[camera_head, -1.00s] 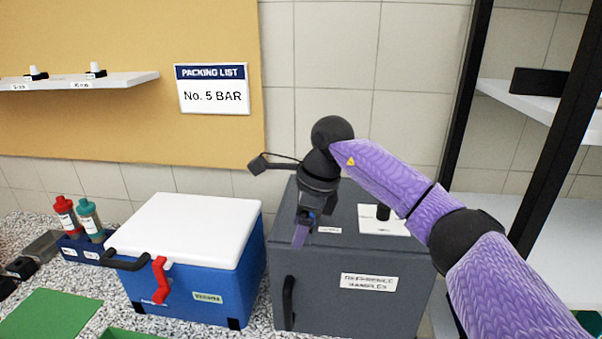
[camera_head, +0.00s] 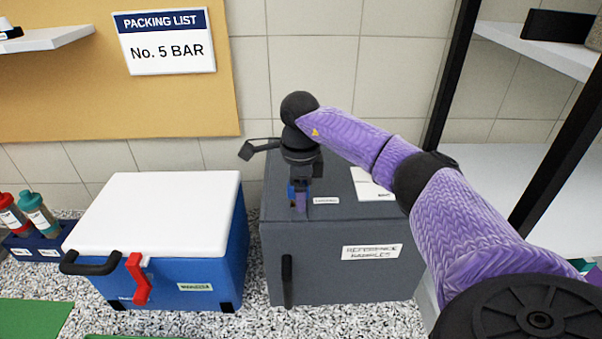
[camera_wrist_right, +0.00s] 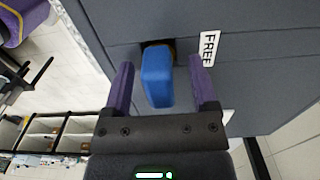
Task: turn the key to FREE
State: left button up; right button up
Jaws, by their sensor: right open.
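A blue key (camera_wrist_right: 158,78) stands in a dark slot in the grey cabinet's surface, as the right wrist view shows. A white label reading FREE (camera_wrist_right: 209,48) is to the right of the key there. My right gripper (camera_wrist_right: 161,68) is open, with one purple finger on each side of the key and gaps between. In the head view my right gripper (camera_head: 300,206) points down over the front of the grey cabinet (camera_head: 330,265), and a bit of blue (camera_head: 291,194) shows beside its fingers. A small white label (camera_head: 326,200) lies to its right. My left gripper is not in view.
A blue cooler (camera_head: 205,255) with a white lid and red latch (camera_head: 138,278) stands left of the cabinet. The cabinet has a black handle (camera_head: 287,280). A black-framed shelf (camera_head: 545,45) stands at the right. Two bottles (camera_head: 38,213) are at the far left.

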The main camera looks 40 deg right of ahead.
jog(key=shift+s, duration=0.15)
jog(key=shift+c, duration=0.7)
jog(key=shift+w, duration=0.25)
jog(key=shift+c, duration=1.2)
jog(key=shift+s, duration=0.1)
grip_shut()
jog(key=n, duration=2)
jog(key=shift+f, duration=0.1)
grip_release()
jog(key=o, duration=0.4)
jog(key=shift+s, duration=0.15)
jog(key=shift+c, duration=0.2)
